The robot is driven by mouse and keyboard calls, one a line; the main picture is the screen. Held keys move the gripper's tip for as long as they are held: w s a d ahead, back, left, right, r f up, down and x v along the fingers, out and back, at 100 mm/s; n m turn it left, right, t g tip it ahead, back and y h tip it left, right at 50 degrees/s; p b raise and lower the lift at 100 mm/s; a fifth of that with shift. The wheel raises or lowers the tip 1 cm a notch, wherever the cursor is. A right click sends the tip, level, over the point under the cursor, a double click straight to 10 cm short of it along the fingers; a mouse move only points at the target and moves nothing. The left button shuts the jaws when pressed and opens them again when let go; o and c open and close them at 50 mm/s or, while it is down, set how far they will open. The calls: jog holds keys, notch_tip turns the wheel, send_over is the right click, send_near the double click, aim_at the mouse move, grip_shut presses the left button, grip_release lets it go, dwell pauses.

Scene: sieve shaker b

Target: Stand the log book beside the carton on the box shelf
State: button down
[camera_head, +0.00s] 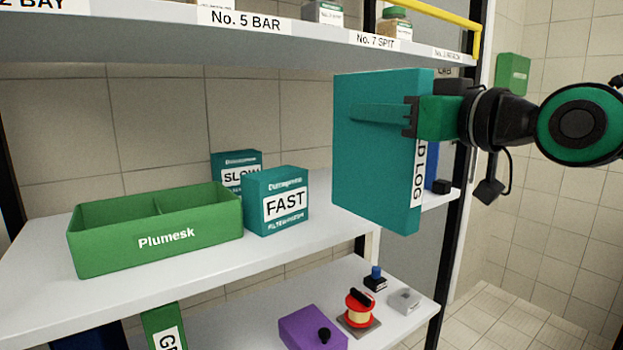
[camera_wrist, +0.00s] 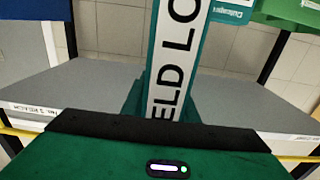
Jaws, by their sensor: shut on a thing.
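My gripper (camera_head: 385,113) is shut on the teal log book (camera_head: 372,165) and holds it upright in the air, its lettered spine toward my wrist. The book is in front of the middle shelf's right part, right of the cartons and apart from them. In the wrist view the spine (camera_wrist: 175,60) runs up the middle; the fingertips are hard to make out there. A teal carton marked FAST (camera_head: 276,203) stands on the middle shelf (camera_head: 160,270). A similar carton marked SLOW (camera_head: 232,160) stands behind it to the left.
A green Plumesk bin (camera_head: 155,235) stands left of the FAST carton. A blue item (camera_head: 432,165) is partly hidden behind the book. The upper shelf (camera_head: 150,45) hangs above. The lower shelf has a purple box (camera_head: 310,330) and a red spool (camera_head: 360,308). Shelf right of FAST looks clear.

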aim_at(354, 131)
jog(key=f+x, duration=0.1)
jog(key=x, duration=0.7)
jog(key=f+x, duration=0.2)
jog(key=x, duration=0.7)
jog(key=shift+f, duration=0.25)
jog(key=c, duration=1.4)
grip_release()
jog(key=shift+w+a, duration=0.1)
jog(key=v, duration=1.2)
